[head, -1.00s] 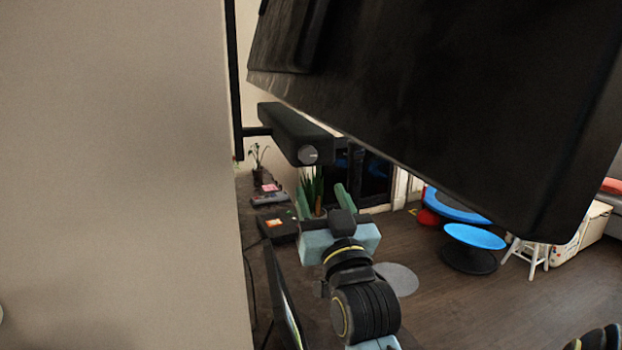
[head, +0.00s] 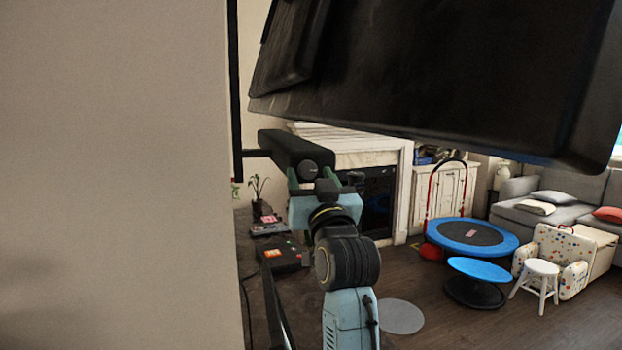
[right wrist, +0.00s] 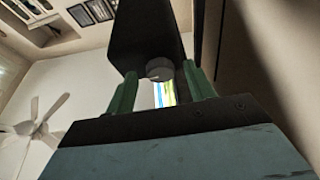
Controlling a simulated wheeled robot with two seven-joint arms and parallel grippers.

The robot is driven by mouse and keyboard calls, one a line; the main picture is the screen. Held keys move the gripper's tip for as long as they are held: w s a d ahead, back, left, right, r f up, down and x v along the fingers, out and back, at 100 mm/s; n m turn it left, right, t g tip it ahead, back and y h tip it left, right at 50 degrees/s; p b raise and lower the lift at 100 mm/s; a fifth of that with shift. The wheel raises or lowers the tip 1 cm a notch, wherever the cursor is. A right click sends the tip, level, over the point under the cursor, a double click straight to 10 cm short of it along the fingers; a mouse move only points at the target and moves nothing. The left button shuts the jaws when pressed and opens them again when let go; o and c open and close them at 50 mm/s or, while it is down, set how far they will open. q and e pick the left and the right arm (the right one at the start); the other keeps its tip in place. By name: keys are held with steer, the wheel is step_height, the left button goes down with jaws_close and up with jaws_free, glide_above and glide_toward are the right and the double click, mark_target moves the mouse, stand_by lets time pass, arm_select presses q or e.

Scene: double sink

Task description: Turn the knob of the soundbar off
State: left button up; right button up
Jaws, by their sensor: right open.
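The soundbar (head: 290,150) is a long black box mounted below the large black screen in the head view. Its round dark grey knob (head: 308,169) is on the near end face. My right gripper (head: 313,177) is at that end, its green fingers spread to either side of the knob. In the right wrist view, the knob (right wrist: 160,69) shows between the two open fingers (right wrist: 160,80), close to their tips and not gripped. The soundbar's dark underside (right wrist: 148,30) rises above it. I cannot tell whether a finger touches the knob. My left gripper is not in view.
The large black screen (head: 440,75) hangs above and right of my right arm. A beige wall (head: 115,170) fills the left. A dark counter with a potted plant (head: 258,190) lies below the soundbar. A blue trampoline (head: 470,236) and sofa stand far right.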

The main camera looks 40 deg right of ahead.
steer(key=shift+w+d, duration=0.1)
steer(key=shift+w, duration=0.05)
steer(key=shift+c, duration=0.3)
steer(key=c, duration=0.9)
steer(key=shift+n, duration=0.3)
steer(key=shift+r+n+t+y+p, duration=0.15)
steer(key=shift+n+t+y+p, duration=0.15)
steer(key=shift+n+y+p, duration=0.6)
steer(key=n+y+p, duration=0.2)
steer(key=n+p, duration=0.3)
steer(key=n+g+y+p, duration=0.1)
steer(key=n+y+p, duration=0.1)
steer(key=n+p, duration=0.3)
steer(key=d+r+n+y+p, duration=0.1)
steer(key=n+y+p, duration=0.1)
steer(key=n+p, duration=0.3)
steer(key=shift+s+n+g+y, duration=0.25)
steer(key=shift+n+g+y, duration=0.05)
steer(key=shift+n, duration=0.9)
steer(key=shift+n+g+p, duration=0.6)
steer(key=shift+n+p, duration=0.75)
steer(key=shift+n, duration=0.15)
